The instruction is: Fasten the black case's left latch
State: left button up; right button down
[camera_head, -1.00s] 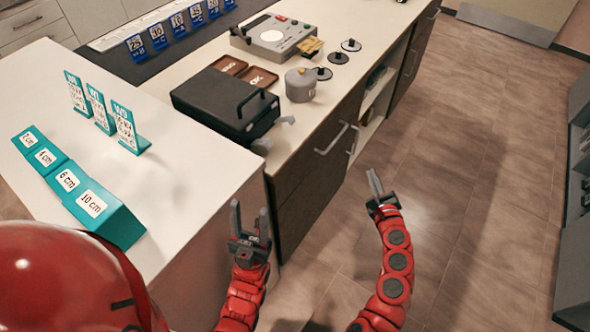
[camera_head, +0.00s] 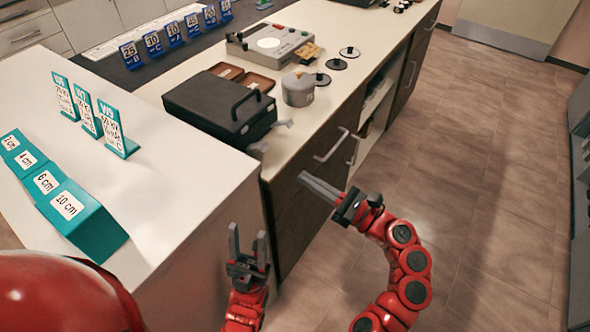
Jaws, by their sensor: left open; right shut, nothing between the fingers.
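The black case (camera_head: 207,104) lies on the white counter with its lid down and its handle (camera_head: 245,99) facing right. Two grey latches stick out from its front side: the left latch (camera_head: 259,147) at the near corner and the right latch (camera_head: 284,123) further back. Both stand out from the case. My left gripper (camera_head: 248,240) is open and empty in front of the counter's near end, below the case. My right gripper (camera_head: 303,180) is shut and empty, its fingers pointing left towards the counter front, right of and below the left latch.
A grey round pot (camera_head: 298,88) stands right of the case, with black discs (camera_head: 339,64) beyond it. Brown trays (camera_head: 255,82) and a grey device (camera_head: 270,43) are behind. Teal cards (camera_head: 118,131) and a teal stepped block (camera_head: 81,216) stand at left. Open floor lies right.

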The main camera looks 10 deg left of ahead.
aim_at(279, 169)
jog(key=x, duration=0.9)
